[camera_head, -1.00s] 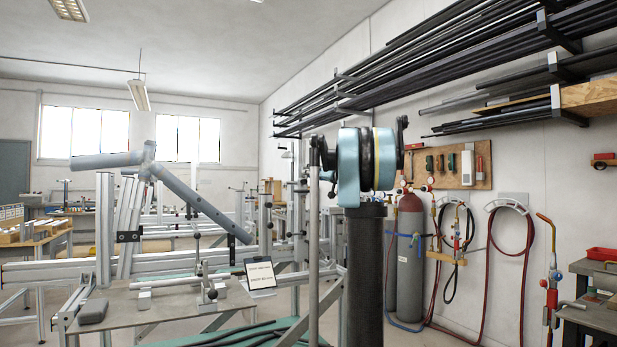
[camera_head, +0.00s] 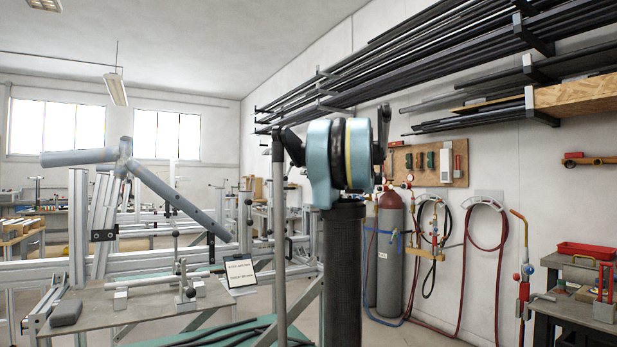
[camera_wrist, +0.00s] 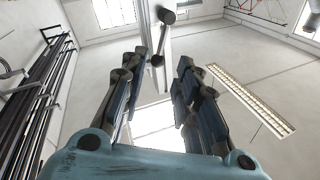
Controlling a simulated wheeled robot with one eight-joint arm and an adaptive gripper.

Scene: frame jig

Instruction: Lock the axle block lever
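On the grey jig table (camera_head: 110,305) at the lower left, a small metal fixture (camera_head: 186,285) has upright levers with dark ball knobs and a horizontal rod. I cannot tell which is the axle block lever or its lock state. A grey-blue frame tube (camera_head: 165,190) sits above in the jig. My gripper (camera_wrist: 158,88) shows in the wrist view, pointing upward. Its dark fingers stand apart with nothing between them. My gripper's fingers cannot be made out in the head view.
A tablet sign (camera_head: 239,270) stands at the table's right edge. Grey gas cylinders (camera_head: 390,255) and hoses are along the right wall. A dark bench (camera_head: 575,315) with a red tray (camera_head: 588,252) is at the far right. Some floor shows between cylinders and bench.

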